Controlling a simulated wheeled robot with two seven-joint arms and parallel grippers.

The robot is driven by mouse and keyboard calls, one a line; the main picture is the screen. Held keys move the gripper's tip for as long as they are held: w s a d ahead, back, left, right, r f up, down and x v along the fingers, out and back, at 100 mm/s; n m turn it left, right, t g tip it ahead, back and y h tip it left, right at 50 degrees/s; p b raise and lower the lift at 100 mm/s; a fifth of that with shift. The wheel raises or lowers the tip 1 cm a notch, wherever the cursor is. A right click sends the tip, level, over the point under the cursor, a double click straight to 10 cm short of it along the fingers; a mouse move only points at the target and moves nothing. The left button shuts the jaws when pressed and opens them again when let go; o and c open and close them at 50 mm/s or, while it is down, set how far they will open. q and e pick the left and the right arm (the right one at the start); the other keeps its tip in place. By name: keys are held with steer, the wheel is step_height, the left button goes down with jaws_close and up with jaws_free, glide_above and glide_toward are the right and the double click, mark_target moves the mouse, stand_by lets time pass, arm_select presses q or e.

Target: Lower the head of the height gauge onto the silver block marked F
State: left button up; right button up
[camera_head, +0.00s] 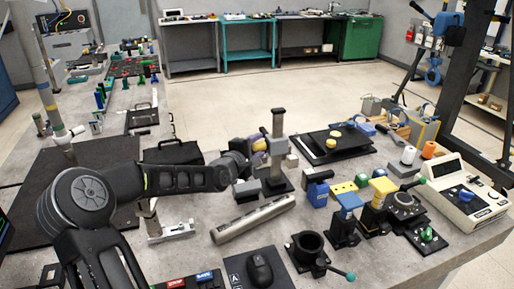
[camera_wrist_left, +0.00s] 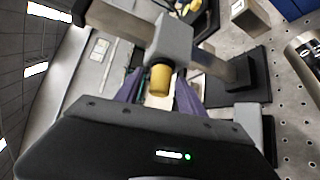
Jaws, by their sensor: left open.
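The height gauge stands upright, with a metal column (camera_head: 278,125) on a dark base (camera_head: 276,187). Its grey head (camera_head: 277,147) is up on the column and shows large in the wrist view (camera_wrist_left: 172,40), with a yellow knob (camera_wrist_left: 160,78) on it. My left gripper (camera_head: 250,148) is beside the head, on its left. In the wrist view my left gripper's purple fingers (camera_wrist_left: 160,92) are open on either side of the knob. A grey block (camera_head: 247,188) sits beside the base; I cannot read a letter on it. My right gripper is out of view.
A long metal cylinder (camera_head: 252,219) lies in front of the gauge. A blue-and-black device (camera_head: 317,188) stands to its right, and a black plate (camera_head: 332,146) is behind. A black mouse (camera_head: 259,270) lies near the front edge. A black case (camera_head: 172,153) is at the left.

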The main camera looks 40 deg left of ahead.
arm_select(q)
steer(key=shift+c, duration=0.4)
jaws_close()
stand_by(0.9)
